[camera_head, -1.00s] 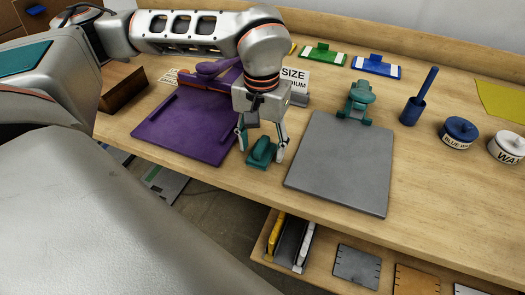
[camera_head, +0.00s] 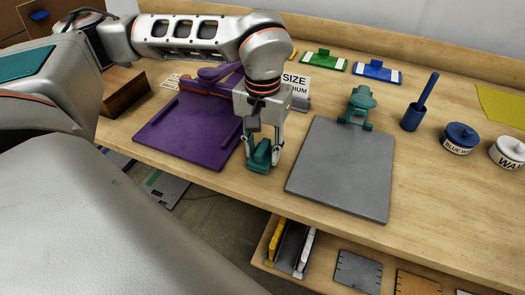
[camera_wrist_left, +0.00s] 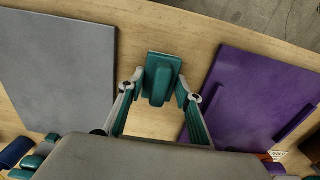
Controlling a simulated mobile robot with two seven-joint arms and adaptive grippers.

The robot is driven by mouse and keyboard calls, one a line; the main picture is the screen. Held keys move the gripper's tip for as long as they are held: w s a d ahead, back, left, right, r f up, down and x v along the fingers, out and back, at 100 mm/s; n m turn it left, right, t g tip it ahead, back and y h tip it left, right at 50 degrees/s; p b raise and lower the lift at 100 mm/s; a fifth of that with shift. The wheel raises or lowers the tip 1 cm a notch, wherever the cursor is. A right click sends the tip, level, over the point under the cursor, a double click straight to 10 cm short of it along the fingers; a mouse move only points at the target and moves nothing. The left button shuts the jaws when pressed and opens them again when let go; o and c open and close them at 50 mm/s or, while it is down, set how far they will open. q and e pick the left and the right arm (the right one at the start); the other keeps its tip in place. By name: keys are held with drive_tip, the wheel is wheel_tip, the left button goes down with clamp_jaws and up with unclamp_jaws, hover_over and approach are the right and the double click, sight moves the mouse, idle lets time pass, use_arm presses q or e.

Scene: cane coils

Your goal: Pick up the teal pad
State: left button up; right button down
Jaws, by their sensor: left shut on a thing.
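The teal pad (camera_head: 259,156) is a small block with a raised grip on a flat base. It sits on the wooden table between the purple board and the grey board. My left gripper (camera_head: 262,150) points down over it and is shut on its raised grip. In the left wrist view the teal pad (camera_wrist_left: 160,80) lies between the two fingertips (camera_wrist_left: 160,88). Its base appears to rest on the table, though I cannot tell if there is a small gap. My right gripper is not in view.
A purple board (camera_head: 185,132) lies to the left and a grey board (camera_head: 340,170) to the right. A teal clamp-like part (camera_head: 358,105) stands at the grey board's far edge. A SIZE sign (camera_head: 296,82) stands behind the gripper. A blue cup (camera_head: 412,116) and lidded jars (camera_head: 460,135) are farther right.

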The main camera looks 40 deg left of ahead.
use_arm(q)
wheel_tip(320, 180, up, 12)
drive_tip(key=p, duration=0.2)
wheel_tip(320, 180, up, 7)
drive_tip(key=p, duration=0.1)
hover_over(263, 146)
drive_tip(key=o, duration=0.4)
drive_tip(key=shift+c, duration=1.3)
idle(1.0)
